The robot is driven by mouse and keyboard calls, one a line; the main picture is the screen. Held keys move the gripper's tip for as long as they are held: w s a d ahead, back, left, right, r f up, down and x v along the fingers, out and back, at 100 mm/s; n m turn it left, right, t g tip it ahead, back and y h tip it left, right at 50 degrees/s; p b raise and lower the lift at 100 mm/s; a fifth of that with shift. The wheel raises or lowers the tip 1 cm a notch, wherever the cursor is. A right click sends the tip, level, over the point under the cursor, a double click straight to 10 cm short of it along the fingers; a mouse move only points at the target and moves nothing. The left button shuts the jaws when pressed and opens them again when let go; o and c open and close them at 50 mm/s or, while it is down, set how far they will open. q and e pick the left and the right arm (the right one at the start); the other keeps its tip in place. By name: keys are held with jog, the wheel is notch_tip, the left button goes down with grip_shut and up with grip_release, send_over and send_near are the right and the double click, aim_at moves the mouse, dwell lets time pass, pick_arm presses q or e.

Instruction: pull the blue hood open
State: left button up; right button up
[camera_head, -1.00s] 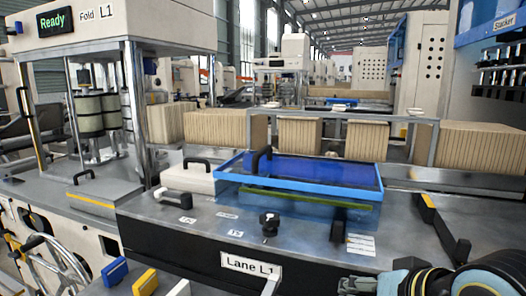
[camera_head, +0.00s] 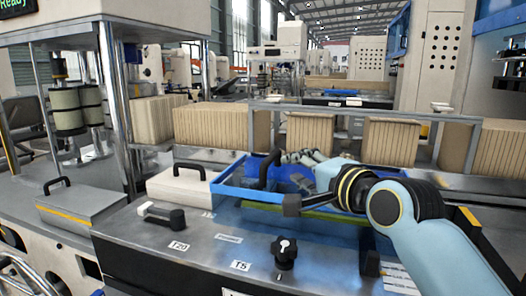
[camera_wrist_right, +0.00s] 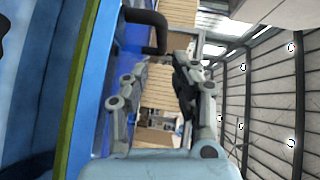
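The blue hood (camera_head: 230,192), a blue frame with a see-through panel, lies flat over the metal lane in the head view. My right gripper (camera_head: 300,165) is over the hood, just right of the handle, partly hidden by my own wrist. In the right wrist view my right gripper (camera_wrist_right: 161,68) has its fingers apart with nothing between them. The black handle (camera_wrist_right: 153,22) shows beyond the left finger, and the blue hood (camera_wrist_right: 98,75) runs down the left side. My left gripper is not in view.
A white box lid with a black handle (camera_head: 183,185) sits left of the hood. A black knob (camera_head: 284,252) and a black-and-white lever (camera_head: 162,215) stand on the front panel. Stacks of brown sheets (camera_head: 222,129) and a grey rail (camera_head: 375,113) are behind.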

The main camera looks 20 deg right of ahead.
aim_at(271, 158)
jog(key=shift+x, duration=2.05)
jog(key=x, duration=0.1)
jog(key=p+x, duration=0.1)
jog(key=x, duration=0.1)
jog(key=shift+w+r, duration=0.2)
jog(key=shift+w, duration=0.1)
jog(key=shift+x, duration=1.9)
jog(key=shift+f, duration=0.15)
jog(key=shift+c, duration=0.8)
grip_shut()
pick_arm(q)
jog(key=shift+s+r, duration=0.25)
jog(key=shift+s, duration=0.35)
jog(key=shift+s+r, duration=0.2)
jog(key=shift+s, duration=0.35)
pick_arm(e)
jog(key=shift+a, duration=0.1)
pick_arm(q)
jog(key=shift+w, duration=0.1)
